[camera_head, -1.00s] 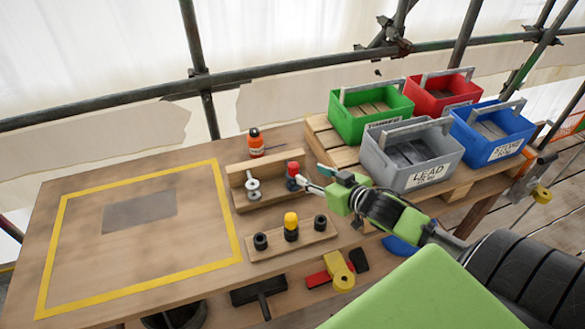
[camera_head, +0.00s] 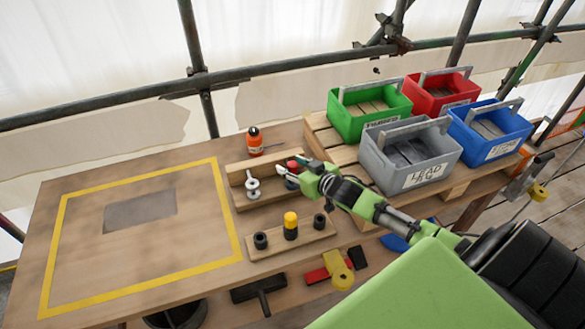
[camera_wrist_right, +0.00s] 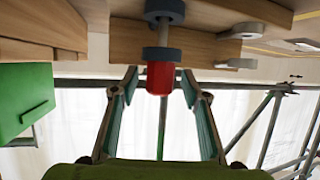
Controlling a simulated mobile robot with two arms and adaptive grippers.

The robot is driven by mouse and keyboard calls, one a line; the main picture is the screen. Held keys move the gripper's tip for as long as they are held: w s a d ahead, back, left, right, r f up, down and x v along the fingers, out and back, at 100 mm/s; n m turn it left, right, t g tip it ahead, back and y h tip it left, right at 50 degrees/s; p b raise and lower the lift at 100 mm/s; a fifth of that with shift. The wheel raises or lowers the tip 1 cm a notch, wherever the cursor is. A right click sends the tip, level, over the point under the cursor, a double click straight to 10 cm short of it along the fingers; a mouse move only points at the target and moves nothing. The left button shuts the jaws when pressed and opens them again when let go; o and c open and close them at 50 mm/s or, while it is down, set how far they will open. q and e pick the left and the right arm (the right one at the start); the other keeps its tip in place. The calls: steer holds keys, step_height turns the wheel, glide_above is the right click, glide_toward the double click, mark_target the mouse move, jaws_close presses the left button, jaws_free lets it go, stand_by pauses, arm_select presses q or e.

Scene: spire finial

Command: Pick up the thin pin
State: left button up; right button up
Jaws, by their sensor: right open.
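A red-capped piece (camera_head: 291,184) with grey rings stands in the wooden rack (camera_head: 272,199) on the table, largely hidden by my right gripper (camera_head: 284,172). In the right wrist view, the red cap (camera_wrist_right: 160,78) shows between the open fingers of my right gripper (camera_wrist_right: 159,88), with space on both sides. A slim metal stem shows between its grey rings. Left of it in the same rack stands a thin metal piece with pale discs (camera_head: 253,187). I cannot tell which piece is the thin pin. My left gripper is out of view.
A front wooden holder (camera_head: 270,244) carries two black pieces and a yellow-capped one (camera_head: 291,221). An orange bottle (camera_head: 255,142) stands behind the rack. Green (camera_head: 345,123), grey (camera_head: 401,180), red and blue crates stand at right. The yellow-taped area (camera_head: 76,290) at left is mostly clear.

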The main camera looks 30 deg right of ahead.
jaws_close()
